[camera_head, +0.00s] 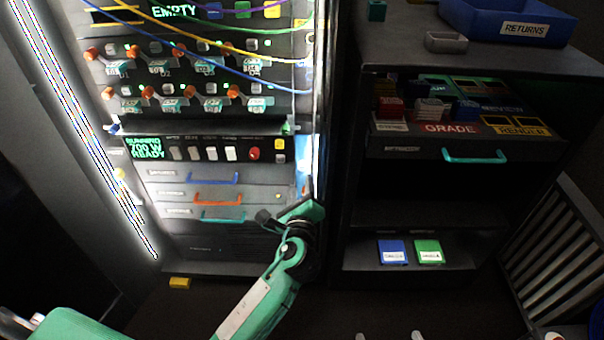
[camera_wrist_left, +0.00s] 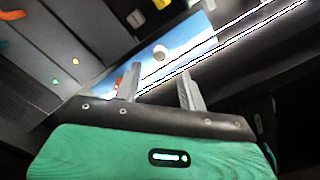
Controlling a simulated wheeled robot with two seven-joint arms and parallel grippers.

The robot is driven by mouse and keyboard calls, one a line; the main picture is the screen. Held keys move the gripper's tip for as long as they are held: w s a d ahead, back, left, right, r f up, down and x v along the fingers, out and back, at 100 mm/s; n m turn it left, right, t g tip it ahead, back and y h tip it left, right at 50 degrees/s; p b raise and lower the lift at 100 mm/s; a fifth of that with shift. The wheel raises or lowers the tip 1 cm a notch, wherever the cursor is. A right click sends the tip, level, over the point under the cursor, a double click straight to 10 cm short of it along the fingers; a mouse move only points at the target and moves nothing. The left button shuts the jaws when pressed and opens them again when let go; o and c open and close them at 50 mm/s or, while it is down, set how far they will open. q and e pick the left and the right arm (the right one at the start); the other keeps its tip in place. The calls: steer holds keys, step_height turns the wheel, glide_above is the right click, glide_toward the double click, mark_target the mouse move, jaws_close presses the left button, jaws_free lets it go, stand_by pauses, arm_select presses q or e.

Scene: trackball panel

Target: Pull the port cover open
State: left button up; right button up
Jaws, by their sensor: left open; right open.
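A pale blue panel (camera_wrist_left: 190,40) with a small round white knob (camera_wrist_left: 158,52) shows ahead of my left gripper (camera_wrist_left: 159,70) in the left wrist view; it may be the port cover. The two fingers are apart, with the knob seen between and just beyond their tips. I cannot tell whether they touch it. In the head view a small light panel (camera_head: 302,176) sits at the rack's lower right edge, just above my left wrist, which hides the left fingers. My right gripper (camera_head: 389,336) shows only as two separated fingertips at the bottom edge.
The rack's drawers have blue (camera_head: 213,179), orange (camera_head: 217,197) and teal (camera_head: 222,216) handles. A dark shelf unit (camera_head: 390,150) stands to the right, with a blue returns bin (camera_head: 480,18) on top. A yellow block (camera_head: 180,283) lies on the floor. A slatted rack (camera_head: 560,250) is at far right.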

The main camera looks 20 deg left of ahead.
mark_target(302, 168)
arm_select(q)
steer(key=x, duration=0.4)
steer(key=shift+w+a+b, duration=0.1)
steer(key=shift+w+b, duration=0.2)
steer(key=shift+x, duration=0.85)
arm_select(e)
steer(key=shift+w+a+r+t, duration=0.35)
steer(key=shift+r+t, duration=0.3)
steer(key=shift+t, duration=0.15)
arm_select(q)
steer(key=shift+f, duration=0.1)
jaws_close()
